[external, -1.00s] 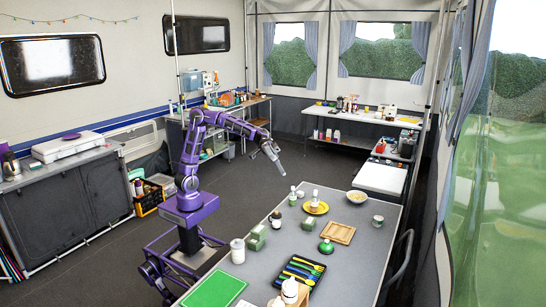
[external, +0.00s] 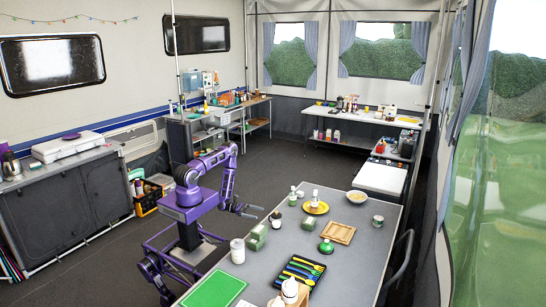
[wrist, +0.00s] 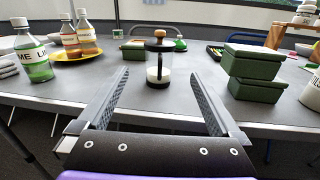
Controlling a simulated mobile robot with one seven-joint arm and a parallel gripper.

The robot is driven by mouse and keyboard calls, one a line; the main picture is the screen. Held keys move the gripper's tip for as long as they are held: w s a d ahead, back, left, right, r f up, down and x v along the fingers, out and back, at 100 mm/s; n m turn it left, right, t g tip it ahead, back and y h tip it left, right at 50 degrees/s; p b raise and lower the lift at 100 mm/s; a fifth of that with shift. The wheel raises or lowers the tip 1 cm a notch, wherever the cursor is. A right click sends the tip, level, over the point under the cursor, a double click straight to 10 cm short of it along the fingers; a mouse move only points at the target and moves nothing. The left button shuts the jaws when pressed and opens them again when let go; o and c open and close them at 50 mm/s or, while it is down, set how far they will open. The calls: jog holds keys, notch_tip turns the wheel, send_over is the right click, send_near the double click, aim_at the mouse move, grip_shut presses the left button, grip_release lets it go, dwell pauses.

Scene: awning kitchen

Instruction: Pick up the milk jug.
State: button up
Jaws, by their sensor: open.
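The jug appears beyond the fingertips. In the external view my gripper (external: 256,211) is just off the table edge, left of the jug.
Stacked green boxes (wrist: 252,75) stand right of the jug. A white jar (external: 237,251) and a cutlery tray (external: 300,271) sit nearer the front of the grey table (external: 262,268).

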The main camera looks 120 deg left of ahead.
jog(key=s, duration=0.1)
jog(key=n, duration=0.1)
send_near(275, 221)
jog(key=shift+y, duration=0.3)
jog(key=w+a, duration=0.1)
jog(key=w, duration=0.1)
jog(key=w+a, duration=0.1)
jog(key=w, duration=0.1)
jog(key=w+a, duration=0.1)
jog(key=w, duration=0.1)
jog(key=shift+w+a+f, duration=0.25)
jog(key=shift+w+f, duration=0.05)
jog(key=shift+w, duration=0.05)
jog(key=shift+w+a+f, duration=0.1)
jog(key=shift+w+a, duration=0.05)
jog(key=shift+w, duration=0.75)
jog(key=shift+w+a+f, duration=0.15)
jog(key=shift+w, duration=0.75)
jog(key=shift+w+a+f, duration=0.1)
jog(key=shift+w+a, duration=0.05)
jog(key=shift+w, duration=0.7)
grip_shut()
jog(key=shift+r, duration=0.1)
